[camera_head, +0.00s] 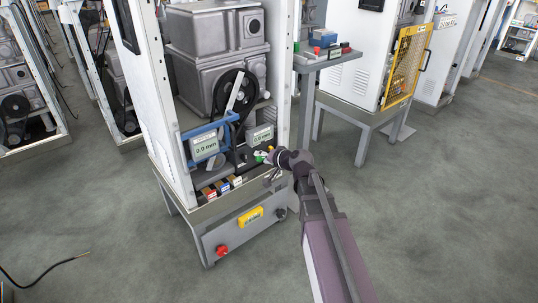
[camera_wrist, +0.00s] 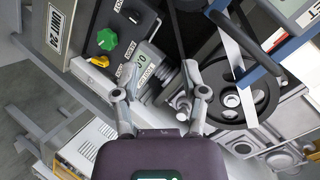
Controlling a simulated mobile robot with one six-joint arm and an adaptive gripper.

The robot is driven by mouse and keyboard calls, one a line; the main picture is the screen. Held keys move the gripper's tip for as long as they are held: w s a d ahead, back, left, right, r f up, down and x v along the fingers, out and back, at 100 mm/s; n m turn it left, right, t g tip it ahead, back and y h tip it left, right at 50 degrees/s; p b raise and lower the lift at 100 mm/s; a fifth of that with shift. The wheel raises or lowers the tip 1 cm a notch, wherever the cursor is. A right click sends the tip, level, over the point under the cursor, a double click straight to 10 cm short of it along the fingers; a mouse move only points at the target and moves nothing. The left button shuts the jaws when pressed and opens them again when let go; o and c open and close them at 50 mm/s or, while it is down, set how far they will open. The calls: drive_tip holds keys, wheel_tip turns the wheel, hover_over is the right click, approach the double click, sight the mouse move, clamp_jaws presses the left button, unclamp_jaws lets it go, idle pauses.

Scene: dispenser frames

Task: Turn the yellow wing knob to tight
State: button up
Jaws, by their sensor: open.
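The yellow wing knob (camera_wrist: 97,61) sits on a dark panel at the upper left of the wrist view, just below a green knob (camera_wrist: 107,40). Small labels are on this panel, but I cannot read which setting the yellow knob points to. In the head view a small yellow spot beside the green knob (camera_head: 260,157) is partly hidden by my wrist. My gripper (camera_wrist: 160,88) is open and empty. Its fingers are spread to the right of and below the yellow knob, apart from it in the picture. In the head view my gripper (camera_head: 268,172) is at the front of the machine frame.
A black belt pulley (camera_wrist: 243,100) is right of my gripper. Two "0.0 mm" displays (camera_head: 204,146) are on the machine. Open floor lies in front.

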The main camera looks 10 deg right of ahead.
drive_tip(key=w+d+f+n+t+h+b, duration=0.2)
drive_tip(key=w+d+f+n+b, duration=0.7)
drive_tip(key=w+d+n+b, duration=0.2)
drive_tip(key=shift+w+d+f+n, duration=0.15)
drive_tip(key=shift+d+f+n, duration=0.25)
drive_tip(key=shift+d+n, duration=0.5)
drive_tip(key=shift+w+a, duration=0.1)
drive_tip(key=shift+a, duration=0.1)
drive_tip(key=b+x, duration=0.5)
drive_tip(key=x, duration=0.8)
drive_tip(key=shift+w, duration=0.4)
clamp_jaws()
